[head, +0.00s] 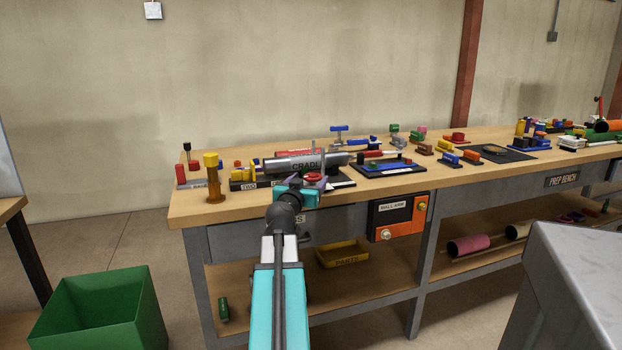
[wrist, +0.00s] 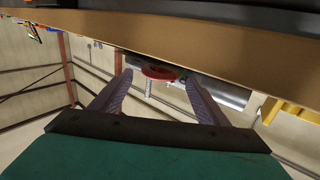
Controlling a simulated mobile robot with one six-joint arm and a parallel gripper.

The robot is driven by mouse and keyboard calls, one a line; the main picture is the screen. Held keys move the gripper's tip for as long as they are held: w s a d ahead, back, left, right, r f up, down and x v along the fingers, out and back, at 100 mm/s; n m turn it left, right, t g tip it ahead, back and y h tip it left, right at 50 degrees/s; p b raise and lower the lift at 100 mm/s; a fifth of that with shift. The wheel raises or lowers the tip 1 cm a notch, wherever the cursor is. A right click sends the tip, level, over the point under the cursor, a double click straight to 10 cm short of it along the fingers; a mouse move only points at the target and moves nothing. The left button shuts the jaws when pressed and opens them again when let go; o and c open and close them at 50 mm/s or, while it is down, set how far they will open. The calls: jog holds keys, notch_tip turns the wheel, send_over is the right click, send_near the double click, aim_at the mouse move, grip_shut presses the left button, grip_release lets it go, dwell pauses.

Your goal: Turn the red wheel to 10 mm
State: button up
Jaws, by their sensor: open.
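The red wheel (head: 313,178) sits at the front of the cradle stand on the bench, just beyond my gripper in the head view. In the wrist view the red wheel (wrist: 160,73) appears between and beyond the two fingertips, with a threaded metal rod beside it. My gripper (head: 300,186) is at the bench's front edge. Its two fingers (wrist: 157,85) are spread apart with nothing between them. A grey metal pipe (head: 284,163) lies in the stand marked CRADLE behind the wheel. Any scale for the millimetre setting is too small to read.
A yellow-topped orange post (head: 212,177) stands left of the cradle. A blue fixture on a dark plate (head: 388,167) is close on its right. The wooden bench top (head: 188,209) runs behind and below my gripper. An orange box (head: 391,217) hangs on the bench front.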

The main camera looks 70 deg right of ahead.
jog(key=shift+w+d, duration=0.1)
jog(key=shift+d, duration=1.2)
jog(key=shift+c, duration=0.5)
jog(key=c, duration=1)
